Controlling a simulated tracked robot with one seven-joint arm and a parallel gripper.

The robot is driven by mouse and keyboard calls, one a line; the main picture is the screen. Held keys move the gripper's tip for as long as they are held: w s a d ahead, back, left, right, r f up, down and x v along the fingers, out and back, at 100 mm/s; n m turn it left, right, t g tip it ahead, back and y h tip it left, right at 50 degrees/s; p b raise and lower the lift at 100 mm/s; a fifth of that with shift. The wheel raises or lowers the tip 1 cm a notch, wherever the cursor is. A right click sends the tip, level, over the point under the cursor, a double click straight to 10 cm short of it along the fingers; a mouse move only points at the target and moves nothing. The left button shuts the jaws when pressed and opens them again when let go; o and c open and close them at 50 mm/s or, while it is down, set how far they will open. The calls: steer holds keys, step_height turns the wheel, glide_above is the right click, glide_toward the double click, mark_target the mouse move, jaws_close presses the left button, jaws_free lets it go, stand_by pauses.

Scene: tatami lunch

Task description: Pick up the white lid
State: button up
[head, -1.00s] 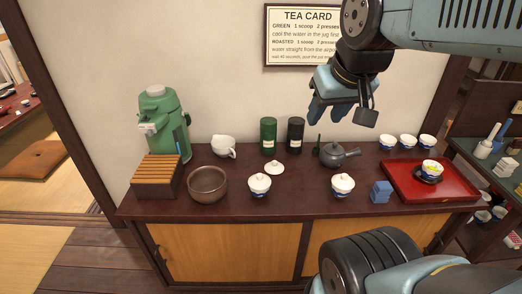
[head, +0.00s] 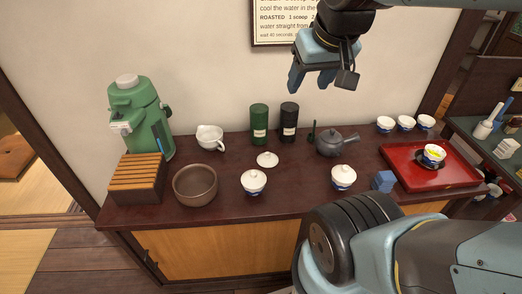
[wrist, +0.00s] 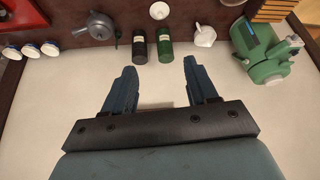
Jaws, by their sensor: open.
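A loose white lid (head: 267,160) with a small knob lies on the dark counter, behind and between two lidded white-and-blue cups. It also shows at the top edge of the wrist view (wrist: 159,11). The left lidded cup (head: 254,184) and the right lidded cup (head: 343,178) each wear a white lid of their own. My gripper (head: 320,82) is open and empty, high above the back of the counter, up and to the right of the loose lid. In the wrist view my gripper (wrist: 160,70) has its fingers spread wide with nothing between them.
A green canister (head: 259,128) and a black canister (head: 289,124) stand behind the lid. A grey teapot (head: 336,144), blue block (head: 384,181) and red tray (head: 408,178) are right. A brown bowl (head: 195,186), white jug (head: 210,138) and green airpot (head: 135,105) are left.

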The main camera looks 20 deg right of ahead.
steer(key=o, duration=0.7)
steer(key=shift+m+g, duration=0.6)
steer(key=shift+g, duration=0.2)
steer(key=w+f, duration=0.1)
steer(key=w, duration=0.1)
steer(key=w+f, duration=0.1)
steer(key=w, duration=0.2)
steer(key=w+f, duration=0.1)
steer(key=w, duration=0.2)
steer(key=shift+d+f, duration=0.2)
steer(key=shift+f, duration=0.15)
steer(key=shift+o, duration=0.3)
steer(key=w+f+m+g, duration=0.1)
steer(key=w+f, duration=0.4)
steer(key=w, duration=0.2)
steer(key=shift+f, duration=0.35)
steer(key=m+g, duration=0.3)
glide_above(268, 153)
step_height(268, 153, down, 18)
steer(key=f, duration=0.9)
steer(key=shift+s+d+f, duration=0.1)
steer(key=shift+d+f, duration=0.1)
steer(key=shift+a+f, duration=0.15)
steer(key=shift+f, duration=1.2)
steer(key=shift+a+f, duration=0.15)
steer(key=shift+f, duration=1.15)
